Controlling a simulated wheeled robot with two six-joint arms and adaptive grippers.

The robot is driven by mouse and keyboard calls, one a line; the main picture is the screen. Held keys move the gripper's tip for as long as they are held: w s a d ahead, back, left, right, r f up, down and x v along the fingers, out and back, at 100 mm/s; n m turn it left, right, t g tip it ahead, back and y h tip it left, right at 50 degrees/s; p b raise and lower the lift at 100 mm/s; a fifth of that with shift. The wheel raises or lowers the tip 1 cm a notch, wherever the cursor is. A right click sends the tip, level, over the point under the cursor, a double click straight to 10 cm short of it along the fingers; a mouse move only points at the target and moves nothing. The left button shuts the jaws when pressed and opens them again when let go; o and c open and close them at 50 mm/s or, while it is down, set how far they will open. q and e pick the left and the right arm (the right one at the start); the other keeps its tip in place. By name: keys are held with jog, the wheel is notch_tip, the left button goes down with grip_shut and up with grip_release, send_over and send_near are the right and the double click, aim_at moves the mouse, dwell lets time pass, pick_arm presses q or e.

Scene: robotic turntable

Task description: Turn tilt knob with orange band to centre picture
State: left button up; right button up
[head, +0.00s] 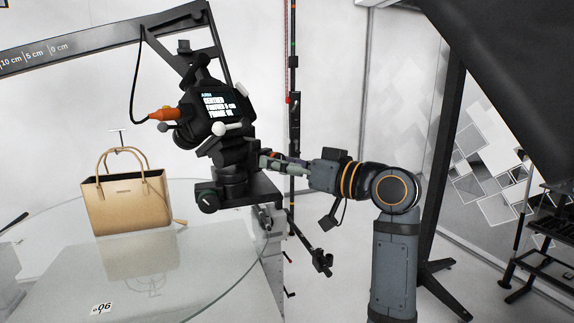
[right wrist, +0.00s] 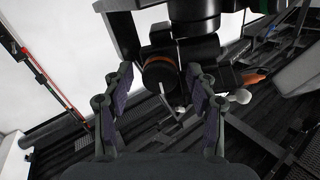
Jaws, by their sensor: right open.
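The tilt knob (right wrist: 158,74), dark with an orange band around its rim, faces me in the right wrist view. My right gripper (right wrist: 159,88) is open, with one finger on each side of the knob in that view; I cannot tell whether the fingers touch it. In the head view my right gripper (head: 271,161) reaches from the right to the side of the black camera head (head: 206,110), where the knob is hidden. The camera head carries a small screen (head: 214,103) with white text, too small to read surely. My left gripper is out of view.
A tan handbag (head: 126,203) stands on the round glass turntable (head: 205,262) at the left. A boom (head: 95,45) with a scale holds the camera head. An orange-tipped cable plug (head: 164,114) and white-ended levers stick out nearby. A black stand (head: 444,170) rises at the right.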

jog(key=v, duration=1.2)
